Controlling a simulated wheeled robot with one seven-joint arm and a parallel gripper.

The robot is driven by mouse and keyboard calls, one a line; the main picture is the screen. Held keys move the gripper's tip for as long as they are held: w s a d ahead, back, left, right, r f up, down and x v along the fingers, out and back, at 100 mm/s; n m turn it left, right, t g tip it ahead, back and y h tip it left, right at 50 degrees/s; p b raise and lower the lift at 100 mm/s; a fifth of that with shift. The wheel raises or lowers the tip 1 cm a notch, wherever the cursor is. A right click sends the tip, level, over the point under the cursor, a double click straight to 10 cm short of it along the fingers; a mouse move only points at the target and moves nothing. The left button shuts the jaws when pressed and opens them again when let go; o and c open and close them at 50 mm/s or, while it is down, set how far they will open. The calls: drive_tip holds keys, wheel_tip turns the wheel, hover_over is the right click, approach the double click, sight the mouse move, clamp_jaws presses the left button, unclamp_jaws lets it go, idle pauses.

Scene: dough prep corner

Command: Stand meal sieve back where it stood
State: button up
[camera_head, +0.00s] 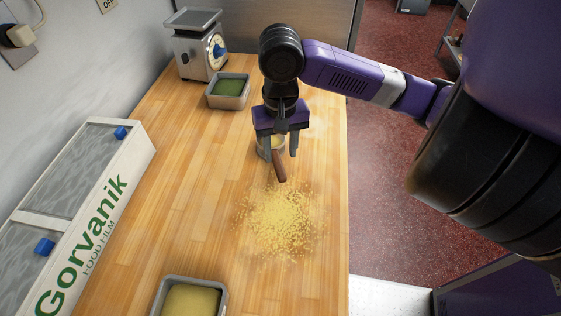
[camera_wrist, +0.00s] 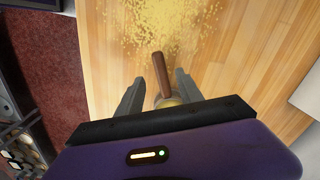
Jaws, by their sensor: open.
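The meal sieve (camera_head: 264,148) stands on the wooden worktop under my gripper, mostly hidden behind it. Its brown handle (camera_head: 279,166) points toward the spilled meal. In the wrist view the handle (camera_wrist: 161,75) lies between my two fingers, and a bit of the sieve's pale round body (camera_wrist: 167,102) shows behind it. My gripper (camera_head: 280,153) points down with its fingers apart, one on each side of the handle. It also shows open in the wrist view (camera_wrist: 158,90). I cannot tell whether either finger touches the sieve.
Yellow meal (camera_head: 279,220) is scattered on the worktop (camera_head: 190,180). A tray of green stuff (camera_head: 229,91) and a scale (camera_head: 198,45) stand at the back. A tray of yellow meal (camera_head: 190,300) is at the front, and a food film box (camera_head: 85,215) lies left.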

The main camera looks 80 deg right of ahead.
drive_tip(key=w+a+r+n+t+y, duration=0.1)
drive_tip(key=w+a+r+t+y, duration=0.1)
drive_tip(key=w+a+r+t, duration=0.55)
drive_tip(key=w+a+r+n+t+y, duration=0.1)
drive_tip(key=w+a+r+t+y, duration=0.3)
drive_tip(key=w+a, duration=0.65)
drive_tip(key=w+a+r+n+t, duration=0.1)
drive_tip(key=w+a+r+t, duration=0.3)
drive_tip(key=w+a+r, duration=0.45)
drive_tip(key=s+a+f+m+h, duration=0.1)
drive_tip(key=s+f+h, duration=0.3)
drive_tip(key=s+f, duration=0.4)
drive_tip(key=s+a+f+h, duration=0.2)
drive_tip(key=s+f+h, duration=0.1)
drive_tip(key=s+f, duration=0.55)
drive_tip(key=s+d+f+n, duration=0.1)
drive_tip(key=s+d+n, duration=0.1)
drive_tip(key=s+n, duration=0.3)
drive_tip(key=s+d+f+n+y, duration=0.1)
drive_tip(key=s+n, duration=0.4)
drive_tip(key=s, duration=0.6)
drive_tip(key=shift+d+f+n+g, duration=0.3)
drive_tip(key=shift+d+f+g, duration=0.05)
drive_tip(key=shift+d+f, duration=0.15)
